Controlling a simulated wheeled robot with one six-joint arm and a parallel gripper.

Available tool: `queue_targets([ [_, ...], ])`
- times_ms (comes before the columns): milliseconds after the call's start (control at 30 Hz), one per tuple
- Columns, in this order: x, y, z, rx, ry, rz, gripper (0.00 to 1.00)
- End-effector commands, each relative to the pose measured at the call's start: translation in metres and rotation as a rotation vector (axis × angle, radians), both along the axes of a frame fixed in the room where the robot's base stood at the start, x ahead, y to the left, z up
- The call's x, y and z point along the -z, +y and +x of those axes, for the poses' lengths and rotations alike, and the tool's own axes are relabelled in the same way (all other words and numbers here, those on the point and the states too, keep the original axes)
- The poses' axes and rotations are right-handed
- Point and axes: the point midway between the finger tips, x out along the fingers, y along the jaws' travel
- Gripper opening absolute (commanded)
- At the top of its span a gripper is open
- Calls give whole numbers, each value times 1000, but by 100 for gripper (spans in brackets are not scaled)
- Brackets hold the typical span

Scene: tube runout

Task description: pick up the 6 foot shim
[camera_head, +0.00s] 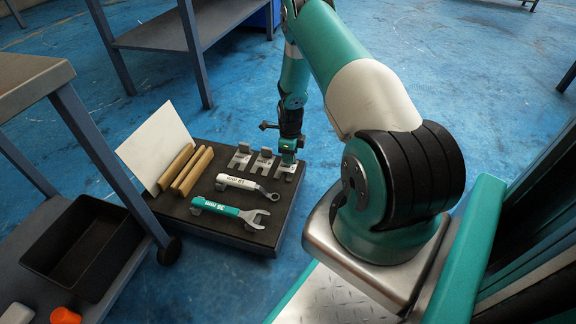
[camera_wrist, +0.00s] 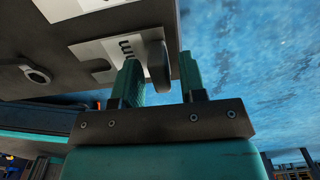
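Three flat metal foot shims lie in a row at the back right of the dark board (camera_head: 234,235): a left shim (camera_head: 240,159), a middle shim (camera_head: 262,164) and a right shim (camera_head: 287,172). Their numbers cannot be read. My gripper (camera_head: 289,157) points down over the right shim. In the wrist view, my gripper (camera_wrist: 158,68) is open, with one green finger on each side of the grey upright tab of a shim (camera_wrist: 100,47). Its plate shows "mm", with the number hidden. Gaps appear on both sides of the tab.
On the board lie a white-handled wrench (camera_head: 247,185), a green 36 mm wrench (camera_head: 232,213), wooden bars (camera_head: 190,170) and a leaning white sheet (camera_head: 155,145). A cart with a black bin (camera_head: 85,243) stands left.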

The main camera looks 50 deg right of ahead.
Motion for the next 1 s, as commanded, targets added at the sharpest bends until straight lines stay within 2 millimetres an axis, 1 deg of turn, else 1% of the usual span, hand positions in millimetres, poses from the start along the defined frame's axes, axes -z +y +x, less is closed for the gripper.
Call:
queue_targets([
  [33, 0, 0, 0, 0, 0, 0, 38],
  [67, 0, 0, 0, 0, 0, 0, 36],
  [100, 0, 0, 0, 0, 0, 0, 27],
  [167, 0, 0, 0, 0, 0, 0, 13],
  [200, 0, 0, 0, 0, 0, 0, 4],
  [233, 0, 0, 0, 0, 0, 0, 0],
  [567, -3, 0, 0, 0, -1, -1, 0],
  [667, -8, 0, 0, 0, -1, -1, 0],
  [1000, -38, 0, 0, 0, -1, -1, 0],
])
